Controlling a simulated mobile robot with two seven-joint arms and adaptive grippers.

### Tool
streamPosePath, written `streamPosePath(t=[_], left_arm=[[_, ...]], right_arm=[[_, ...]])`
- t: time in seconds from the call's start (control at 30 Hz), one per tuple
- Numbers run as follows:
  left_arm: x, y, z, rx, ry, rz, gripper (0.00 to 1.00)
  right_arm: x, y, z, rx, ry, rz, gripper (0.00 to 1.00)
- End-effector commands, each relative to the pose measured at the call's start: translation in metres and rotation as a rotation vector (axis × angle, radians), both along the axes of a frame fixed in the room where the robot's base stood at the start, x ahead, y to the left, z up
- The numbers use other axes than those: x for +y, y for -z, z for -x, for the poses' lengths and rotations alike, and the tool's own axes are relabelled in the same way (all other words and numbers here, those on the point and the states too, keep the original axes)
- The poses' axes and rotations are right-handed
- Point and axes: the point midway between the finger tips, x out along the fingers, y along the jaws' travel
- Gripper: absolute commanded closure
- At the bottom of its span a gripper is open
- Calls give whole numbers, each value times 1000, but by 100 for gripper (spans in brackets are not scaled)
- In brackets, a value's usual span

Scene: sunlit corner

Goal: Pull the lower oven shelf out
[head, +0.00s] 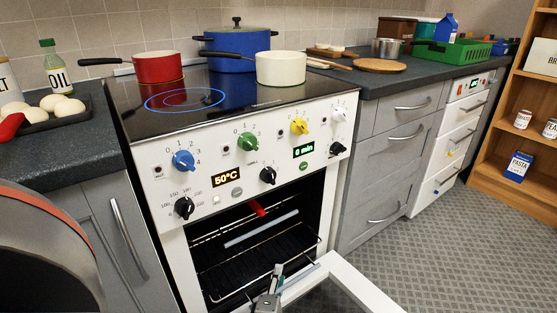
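The oven (172,232) stands open, with its door (352,284) folded down at the front. Inside, the lower oven shelf (232,277) is a dark wire rack low in the cavity. Higher up, thin rails of an upper rack (212,234) show, with a red piece (257,209) and a pale grey bar (262,228) near them. My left gripper (274,280) is at the bottom of the view, in front of the lower shelf's front edge and by the door. It overlaps the shelf edge in the picture; contact and finger opening are unclear. My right gripper is out of view.
A red pot (157,67), a blue pot (240,42) and a cream pan (281,68) stand on the hob. The oven display reads 50°C. Grey drawers (392,150) flank the right side, a grey cabinet (112,238) the left. Patterned floor (440,245) is clear at right.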

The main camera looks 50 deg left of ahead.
Motion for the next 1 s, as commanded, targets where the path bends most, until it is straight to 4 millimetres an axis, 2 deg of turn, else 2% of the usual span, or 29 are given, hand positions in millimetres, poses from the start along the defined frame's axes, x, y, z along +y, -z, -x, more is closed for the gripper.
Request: streamPosePath(t=[0.27,0.7,1.0], left_arm=[[-3,1,4,2,-1,2,73],[-42,-7,52,2,-2,3,73],[-47,-10,58,1,-2,-1,73]], right_arm=[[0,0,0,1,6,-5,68],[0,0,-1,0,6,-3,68],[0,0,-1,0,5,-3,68]])
